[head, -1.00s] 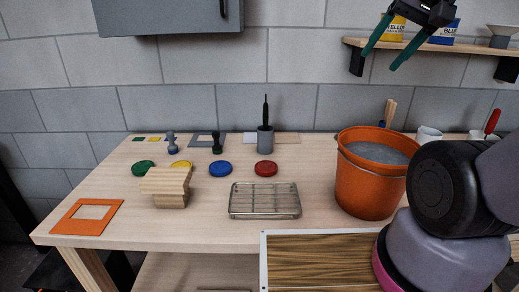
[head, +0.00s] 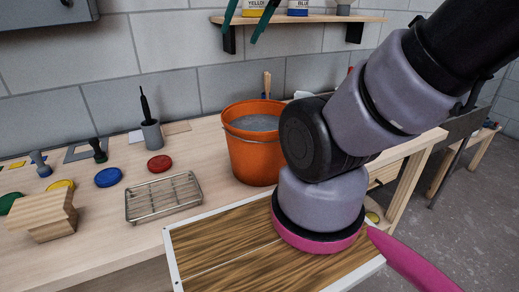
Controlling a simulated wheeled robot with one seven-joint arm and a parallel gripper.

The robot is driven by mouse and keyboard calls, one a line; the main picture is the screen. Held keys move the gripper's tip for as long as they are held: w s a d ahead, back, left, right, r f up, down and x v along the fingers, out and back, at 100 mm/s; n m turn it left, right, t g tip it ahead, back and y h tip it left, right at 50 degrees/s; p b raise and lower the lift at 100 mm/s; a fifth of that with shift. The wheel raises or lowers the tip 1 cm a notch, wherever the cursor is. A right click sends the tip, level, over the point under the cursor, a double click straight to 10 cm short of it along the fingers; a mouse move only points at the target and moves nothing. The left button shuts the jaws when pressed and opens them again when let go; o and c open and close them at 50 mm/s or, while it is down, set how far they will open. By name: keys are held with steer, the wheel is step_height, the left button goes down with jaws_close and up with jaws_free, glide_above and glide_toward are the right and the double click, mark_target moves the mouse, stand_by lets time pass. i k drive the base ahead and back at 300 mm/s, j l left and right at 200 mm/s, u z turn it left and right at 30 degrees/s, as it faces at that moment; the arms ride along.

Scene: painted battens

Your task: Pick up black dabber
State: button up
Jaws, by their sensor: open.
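The black dabber (head: 98,151) stands upright toward the back left of the workbench (head: 215,160), by a grey flat frame (head: 78,153). It has a dark knob handle and a wider foot. A grey-blue dabber (head: 40,165) stands to its left. My gripper (head: 241,35) shows at the top of the head view, its two teal fingers apart and nothing between them. It is high up in front of the wall shelf, far from the black dabber. The upper part of the gripper is cut off by the picture edge.
A grey cup (head: 151,135) with a black tool stands right of the dabber. Blue (head: 108,177) and red (head: 159,163) round lids, a wire rack (head: 163,197), a wooden block (head: 41,217) and an orange bucket (head: 255,155) are on the bench. A wall cabinet (head: 45,12) hangs upper left.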

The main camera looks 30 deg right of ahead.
mark_target(99, 157)
steer(key=j, duration=1.8)
